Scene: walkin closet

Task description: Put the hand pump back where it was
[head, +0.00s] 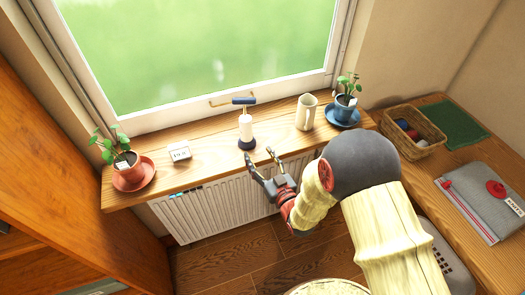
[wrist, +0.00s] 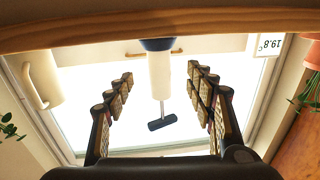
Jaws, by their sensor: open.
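The hand pump (head: 246,128) stands upright on the wooden windowsill (head: 205,138) in the head view. It has a white body, a dark blue base and a dark blue T-handle on top. My gripper (head: 262,162) is open and empty, in front of the sill's front edge and just short of the pump. In the wrist view, which is upside down, the pump (wrist: 160,75) appears between the two spread fingers, with its handle pointing down in the picture. The fingers do not appear to touch it.
A cream mug (head: 306,112) and a plant in a blue pot (head: 344,108) stand right of the pump. A white display (head: 180,152) and a plant in a terracotta pot (head: 128,168) stand left. The window is behind; a radiator (head: 215,208) sits below the sill.

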